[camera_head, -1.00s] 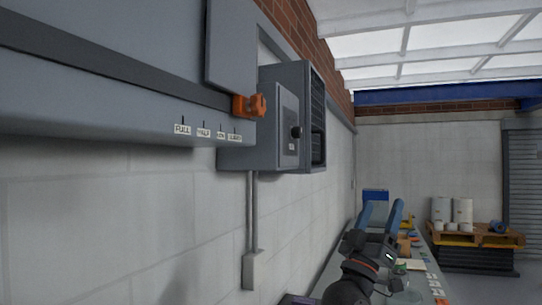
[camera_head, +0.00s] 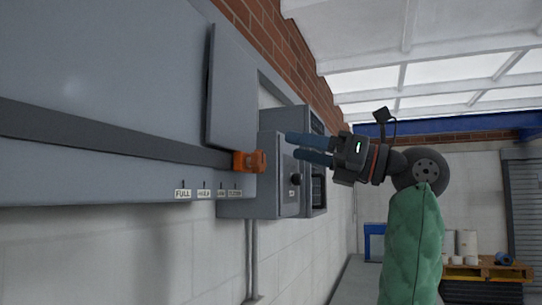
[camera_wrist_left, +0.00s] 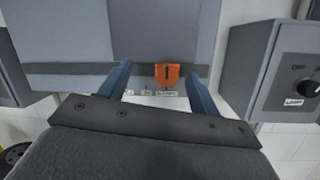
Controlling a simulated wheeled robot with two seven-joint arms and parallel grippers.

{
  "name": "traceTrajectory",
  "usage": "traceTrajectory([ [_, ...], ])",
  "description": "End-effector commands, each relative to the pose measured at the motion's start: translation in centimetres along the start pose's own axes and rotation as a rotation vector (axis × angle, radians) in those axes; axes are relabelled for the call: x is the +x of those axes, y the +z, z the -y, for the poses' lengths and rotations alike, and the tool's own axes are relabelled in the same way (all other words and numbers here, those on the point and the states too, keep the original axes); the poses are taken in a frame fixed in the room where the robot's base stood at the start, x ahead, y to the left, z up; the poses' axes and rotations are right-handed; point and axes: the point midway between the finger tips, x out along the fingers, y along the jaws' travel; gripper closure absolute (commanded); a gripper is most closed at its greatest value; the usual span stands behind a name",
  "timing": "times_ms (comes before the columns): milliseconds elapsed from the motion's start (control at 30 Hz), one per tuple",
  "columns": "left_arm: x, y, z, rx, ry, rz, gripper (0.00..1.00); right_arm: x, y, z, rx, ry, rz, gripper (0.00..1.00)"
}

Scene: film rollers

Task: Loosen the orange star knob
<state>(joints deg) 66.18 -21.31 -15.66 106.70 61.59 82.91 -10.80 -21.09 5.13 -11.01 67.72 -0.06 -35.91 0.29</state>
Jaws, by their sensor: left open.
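The orange star knob (camera_head: 249,161) sits at the right end of a dark rail (camera_head: 120,137) on a grey wall-mounted panel. It also shows in the left wrist view (camera_wrist_left: 167,75), between my fingers and beyond their tips. My left gripper (camera_head: 291,146) is open and empty, its two blue fingers pointing left at about the knob's height. In the head view, a gap shows between its fingertips and the knob. The knob's lobes are too small to make out clearly. My right gripper is not in view.
A grey box with a black dial (camera_head: 295,179) is right of the knob, close behind my fingers in the head view. Small labels, one reading FULL (camera_head: 183,194), line the panel's lower edge. A pallet with white rolls (camera_head: 467,243) stands far back right.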

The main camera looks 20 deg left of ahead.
Motion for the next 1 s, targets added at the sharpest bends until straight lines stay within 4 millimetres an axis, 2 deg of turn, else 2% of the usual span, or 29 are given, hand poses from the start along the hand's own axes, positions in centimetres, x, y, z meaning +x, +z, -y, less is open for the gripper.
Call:
traceTrajectory([
  [200,-1.0,-0.8,0.6,-0.011,-0.111,-0.192,0.37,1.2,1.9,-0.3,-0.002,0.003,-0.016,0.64],
  [367,-1.1,-1.1,0.9,-0.01,-0.138,-0.237,0.37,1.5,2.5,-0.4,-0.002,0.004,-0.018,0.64],
  [567,0.7,-1.4,1.1,-0.01,-0.138,-0.24,0.37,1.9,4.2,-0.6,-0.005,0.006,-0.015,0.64],
  [800,3.8,-2.1,1.5,-0.01,-0.136,-0.238,0.37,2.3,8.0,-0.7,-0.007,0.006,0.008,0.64],
  [1000,5.5,-2.7,1.8,-0.009,-0.137,-0.238,0.37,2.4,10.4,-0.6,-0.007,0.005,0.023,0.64],
])
